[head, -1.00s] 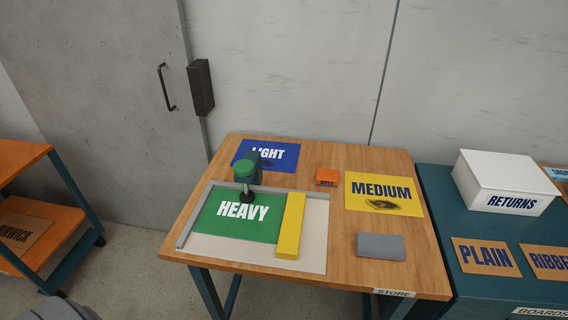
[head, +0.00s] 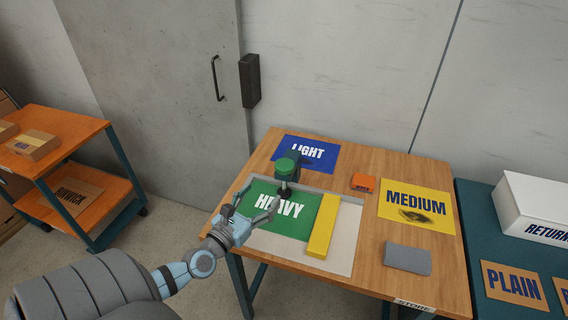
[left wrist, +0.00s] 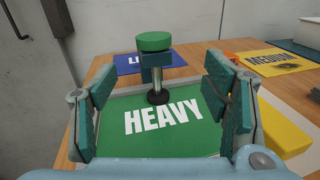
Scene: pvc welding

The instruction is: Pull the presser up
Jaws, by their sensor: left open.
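The presser (head: 286,168) has a round green cap on a teal body with a dark round foot. It stands at the back edge of the green HEAVY sheet (head: 292,222). In the left wrist view the presser (left wrist: 154,62) stands upright beyond my fingers, its foot at the sheet. My left gripper (head: 254,203) is open and empty, in front of the presser over the HEAVY sheet. In the left wrist view its two fingers (left wrist: 162,105) are spread wide, with the presser seen between them and apart from them. My right gripper is not in view.
A yellow bar (head: 322,226) lies on the pale tray (head: 345,240) right of the sheet. A blue LIGHT sheet (head: 318,153), orange block (head: 363,182), yellow MEDIUM sheet (head: 415,205) and grey block (head: 408,259) lie around. A cart (head: 60,165) stands left.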

